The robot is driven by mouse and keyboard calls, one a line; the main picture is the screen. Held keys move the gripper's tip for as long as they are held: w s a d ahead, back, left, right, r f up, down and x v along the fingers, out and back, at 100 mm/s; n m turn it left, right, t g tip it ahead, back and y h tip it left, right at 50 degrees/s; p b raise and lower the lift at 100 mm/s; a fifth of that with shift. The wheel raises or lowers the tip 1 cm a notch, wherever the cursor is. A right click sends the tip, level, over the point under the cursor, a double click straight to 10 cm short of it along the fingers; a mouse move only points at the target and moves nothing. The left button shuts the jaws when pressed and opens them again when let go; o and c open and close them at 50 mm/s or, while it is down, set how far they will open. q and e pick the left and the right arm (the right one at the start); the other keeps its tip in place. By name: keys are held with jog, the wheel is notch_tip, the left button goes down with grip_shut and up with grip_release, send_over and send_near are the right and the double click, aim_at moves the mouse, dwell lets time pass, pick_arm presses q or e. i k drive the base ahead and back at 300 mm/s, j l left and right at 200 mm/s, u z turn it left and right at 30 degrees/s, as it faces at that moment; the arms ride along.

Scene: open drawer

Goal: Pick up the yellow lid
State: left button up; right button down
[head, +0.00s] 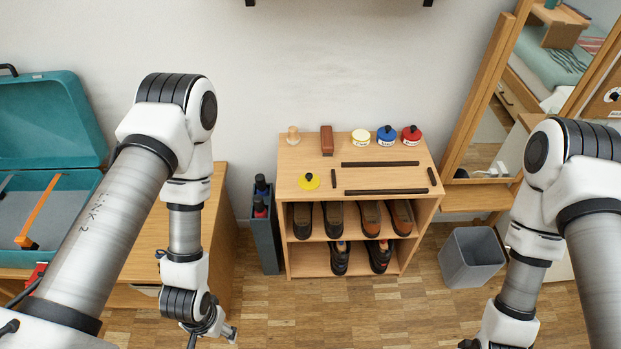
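The yellow lid (309,181) is a small round disc with a dark knob. It lies flat on the top of the wooden shoe cabinet (290,225), toward the left front. A pale open-looking tin (361,137) stands at the back of the same top, beside a blue-lidded tin (387,136) and a red-lidded tin (411,135). My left gripper (230,333) is low at the bottom of the head view, left of the cabinet and well apart from the lid; its fingers are too small to read. My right gripper is cut off by the bottom edge.
Dark strips (380,164) frame part of the cabinet top. A brush (327,140) and a wooden knob-like item (293,135) stand at its back. Shoes (335,219) fill the shelves. A grey bin (471,257) stands right, an open teal case (52,119) left.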

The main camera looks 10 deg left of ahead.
aim_at(309, 181)
jog(key=i+j, duration=0.1)
jog(key=j, duration=0.35)
jog(key=i+j, duration=0.15)
jog(key=j, duration=0.25)
jog(key=i+j, duration=0.1)
jog(key=j, duration=0.35)
jog(key=j+z, duration=0.15)
jog(key=z, duration=0.25)
jog(key=j+z, duration=0.15)
jog(key=z, duration=0.25)
jog(key=j+z, duration=0.2)
jog(key=z, duration=0.2)
jog(key=j+z, duration=0.15)
jog(key=z, duration=0.25)
